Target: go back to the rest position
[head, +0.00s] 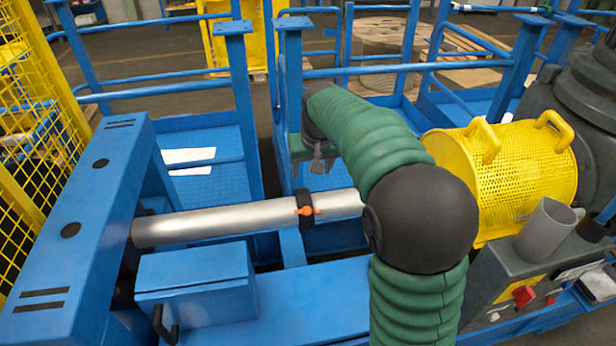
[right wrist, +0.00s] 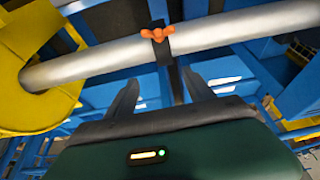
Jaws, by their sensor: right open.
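My right gripper (head: 318,165) hangs past the far side of the silver shaft (head: 190,226), at the end of my green arm. In the right wrist view my right gripper (right wrist: 163,92) shows two dark fingers spread apart with nothing between them. A black band with an orange wing-shaped handle (head: 306,210) is around the shaft. In the right wrist view the orange handle (right wrist: 158,33) is just beyond the fingertips, apart from them as far as I can tell. My arm hides part of the shaft's right end. My left gripper is not in view.
A yellow perforated guard (head: 522,182) with two handles stands at the right. A grey cup (head: 546,230) is on the dark housing near it. A blue frame (head: 78,215) and blue box (head: 195,280) are at the left. Blue posts and rails (head: 243,110) stand close behind my gripper.

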